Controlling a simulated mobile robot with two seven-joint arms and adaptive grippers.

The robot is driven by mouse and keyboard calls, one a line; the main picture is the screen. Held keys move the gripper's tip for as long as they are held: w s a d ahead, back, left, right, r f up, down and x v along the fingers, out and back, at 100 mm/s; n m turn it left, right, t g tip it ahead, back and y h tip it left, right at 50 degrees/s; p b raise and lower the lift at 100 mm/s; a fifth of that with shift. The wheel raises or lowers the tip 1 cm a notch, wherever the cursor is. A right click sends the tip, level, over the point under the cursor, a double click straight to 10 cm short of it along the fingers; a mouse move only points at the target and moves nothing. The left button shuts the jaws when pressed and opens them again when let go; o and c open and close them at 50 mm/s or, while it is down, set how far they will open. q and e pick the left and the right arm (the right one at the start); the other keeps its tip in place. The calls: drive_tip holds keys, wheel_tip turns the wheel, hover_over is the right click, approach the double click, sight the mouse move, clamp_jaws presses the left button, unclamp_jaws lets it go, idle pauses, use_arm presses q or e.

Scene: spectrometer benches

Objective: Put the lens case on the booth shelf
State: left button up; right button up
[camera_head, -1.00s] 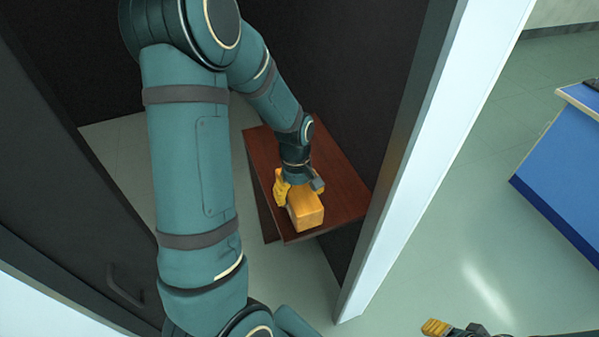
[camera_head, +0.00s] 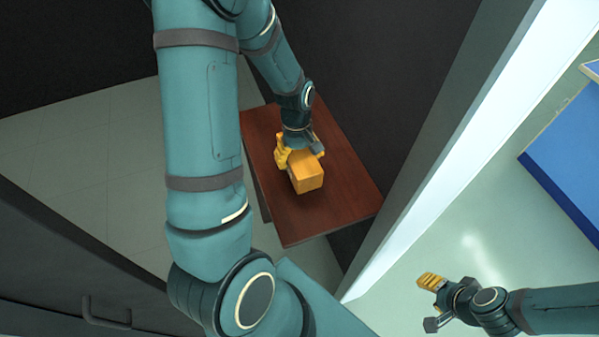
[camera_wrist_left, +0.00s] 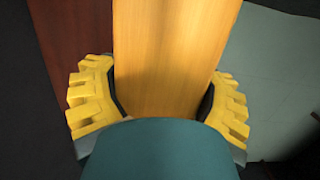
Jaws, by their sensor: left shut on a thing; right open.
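The lens case is an orange-yellow box (camera_head: 307,177), seen in the head view over the red-brown booth shelf (camera_head: 300,224). My left gripper (camera_head: 298,156) is shut on it, one yellow finger on each side. In the left wrist view the case (camera_wrist_left: 170,55) fills the space between both fingers (camera_wrist_left: 160,100). Whether the case touches the shelf or hangs just above it, I cannot tell. My right gripper (camera_head: 430,302) is open and empty at the lower right, outside the booth.
Dark booth walls (camera_head: 400,110) stand behind and right of the shelf. A pale door-frame post (camera_head: 450,160) separates the booth from the room. A dark panel with a handle (camera_head: 106,318) is at lower left. A blue bench (camera_head: 570,150) stands at far right. The shelf's front part is bare.

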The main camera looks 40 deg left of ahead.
use_arm(q)
wheel_tip(320, 180, down, 7)
drive_tip(key=shift+w+f, duration=0.1)
idle(0.4)
drive_tip(key=o, duration=1.2)
drive_tip(key=shift+r, duration=0.3)
drive_tip(key=r, duration=0.4)
drive_tip(key=a+r, duration=0.1)
drive_tip(key=r, duration=0.6)
drive_tip(key=shift+w+a+r, duration=0.3)
drive_tip(key=shift+d+f, duration=0.1)
